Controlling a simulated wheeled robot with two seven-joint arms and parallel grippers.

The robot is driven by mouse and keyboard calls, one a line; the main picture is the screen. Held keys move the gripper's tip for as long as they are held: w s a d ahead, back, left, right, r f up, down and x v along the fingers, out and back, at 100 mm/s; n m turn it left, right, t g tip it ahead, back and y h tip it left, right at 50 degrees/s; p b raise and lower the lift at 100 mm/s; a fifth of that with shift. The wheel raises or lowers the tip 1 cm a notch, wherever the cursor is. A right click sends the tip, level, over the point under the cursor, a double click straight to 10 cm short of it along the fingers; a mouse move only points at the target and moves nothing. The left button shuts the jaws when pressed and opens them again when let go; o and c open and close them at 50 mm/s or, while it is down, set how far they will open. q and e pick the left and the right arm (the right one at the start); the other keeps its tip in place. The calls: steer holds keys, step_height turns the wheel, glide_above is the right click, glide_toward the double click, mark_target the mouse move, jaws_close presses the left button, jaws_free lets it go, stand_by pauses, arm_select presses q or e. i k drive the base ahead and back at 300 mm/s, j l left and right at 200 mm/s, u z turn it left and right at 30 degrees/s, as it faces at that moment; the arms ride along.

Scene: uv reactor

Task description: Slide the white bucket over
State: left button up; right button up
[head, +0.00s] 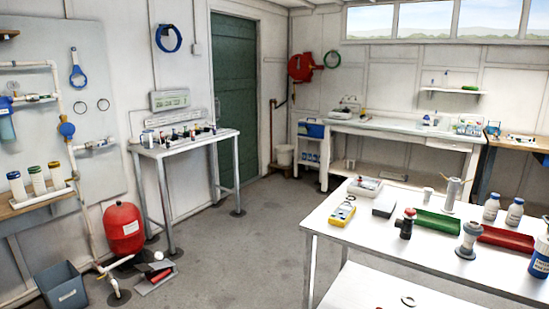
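Neither of my grippers shows in the head view.
A white table (330,215) with bottles, fittings and red and green trays fills the right foreground. A narrow bench (185,148) stands at the left wall. A grey bin (62,288) and a red tank (124,230) stand at lower left. The middle floor (250,230) is clear.

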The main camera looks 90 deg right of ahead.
mark_target(285, 152)
steer(key=z, duration=2.9)
steer(key=i+j+u, duration=0.1)
steer(key=i+u, duration=0.3)
steer(key=i, duration=0.3)
steer(key=i+j+u, duration=0.2)
steer(key=i+u, duration=0.15)
steer(key=i, duration=0.6)
steer(key=i+l+u, duration=0.1)
steer(key=i+u, duration=0.25)
steer(key=i, duration=0.65)
steer(key=i+l+z, duration=0.15)
steer(key=i+z, duration=0.6)
steer(key=i+j+z, duration=0.1)
steer(key=i+z, duration=0.3)
steer(key=i, duration=0.15)
steer(key=i+j+z, duration=0.2)
steer(key=i+z, duration=0.15)
steer(key=i+l, duration=0.1)
steer(key=i, duration=0.9)
steer(key=i+l+z, duration=0.1)
steer(key=i, duration=0.9)
steer(key=i+z, duration=0.2)
steer(key=i, duration=0.85)
steer(key=i+z, duration=0.2)
steer(key=i, duration=0.8)
steer(key=i+j+u, duration=0.3)
steer(key=i, duration=0.3)
steer(key=i+u, duration=0.35)
steer(key=i, duration=0.2)
